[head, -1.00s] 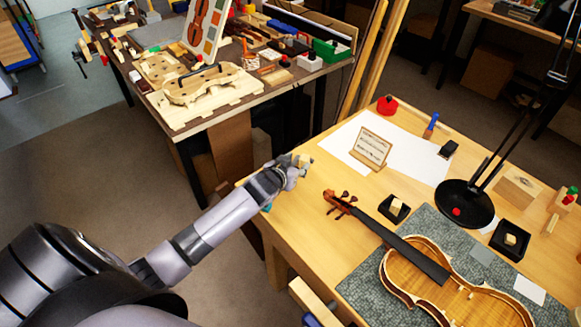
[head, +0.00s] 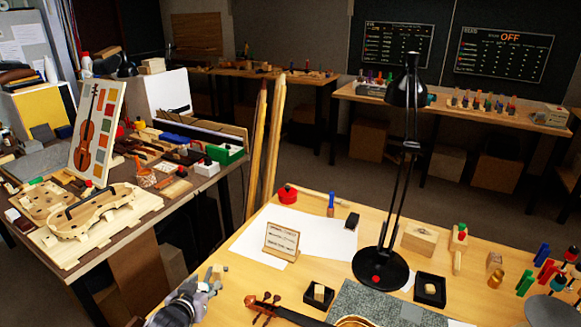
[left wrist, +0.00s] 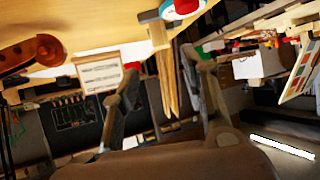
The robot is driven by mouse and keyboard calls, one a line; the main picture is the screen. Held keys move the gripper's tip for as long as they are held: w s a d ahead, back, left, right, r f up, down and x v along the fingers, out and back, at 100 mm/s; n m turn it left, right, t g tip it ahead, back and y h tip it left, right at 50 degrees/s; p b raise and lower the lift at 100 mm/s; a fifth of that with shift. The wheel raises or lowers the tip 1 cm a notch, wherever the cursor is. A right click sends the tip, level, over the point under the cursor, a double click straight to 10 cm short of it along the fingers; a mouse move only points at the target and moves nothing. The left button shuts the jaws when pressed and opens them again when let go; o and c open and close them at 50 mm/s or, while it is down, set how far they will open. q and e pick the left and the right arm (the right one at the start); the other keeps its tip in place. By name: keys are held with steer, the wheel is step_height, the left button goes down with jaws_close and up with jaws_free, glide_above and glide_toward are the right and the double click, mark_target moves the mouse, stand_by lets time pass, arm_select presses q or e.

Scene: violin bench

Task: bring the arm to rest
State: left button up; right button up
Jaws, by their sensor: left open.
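My left gripper (head: 205,287) shows at the bottom of the head view, at the near left edge of the bench top (head: 235,300). It is open, and nothing shows between its fingers. In the left wrist view, its two fingers (left wrist: 160,82) stand apart, with the bench and the room seen turned over around them. The violin's scroll and neck (head: 268,308) lie to the right of the gripper, apart from it; the violin's body is mostly cut off by the bottom edge. My right gripper is not in view.
The small wooden card stand (head: 282,241) stands on white paper beyond my gripper. A black lamp (head: 381,268) rises mid-bench, beside small black trays (head: 319,295). A second bench (head: 120,232) with a violin mould stands at the left. Wooden posts (head: 270,150) rise between the benches.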

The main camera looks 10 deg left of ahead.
arm_select(q)
steer(key=s+d+f+g, duration=0.1)
steer(key=s+d, duration=0.1)
steer(key=s, duration=0.1)
steer(key=s+d+f+g, duration=0.1)
steer(key=s, duration=0.3)
steer(key=s+d+f+m+g, duration=0.1)
steer(key=s+d+f, duration=0.1)
steer(key=s, duration=0.2)
steer(key=shift+d+f, duration=0.1)
steer(key=shift+d, duration=0.25)
steer(key=s+d+m+g+h, duration=0.1)
steer(key=s+d+g, duration=0.2)
steer(key=s, duration=0.7)
steer(key=s+d+m+g, duration=0.1)
steer(key=s+d+g, duration=0.2)
steer(key=s, duration=0.7)
step_height(320, 180, down, 26)
steer(key=s+g, duration=0.1)
steer(key=s+a+f, duration=0.1)
steer(key=s+f, duration=0.7)
steer(key=s+a+f+g, duration=0.1)
steer(key=s+a+f, duration=0.1)
steer(key=s+f, duration=0.5)
steer(key=shift+s+a+f, duration=0.25)
steer(key=shift+s+f, duration=0.15)
steer(key=shift+s, duration=0.55)
steer(key=shift+c, duration=0.3)
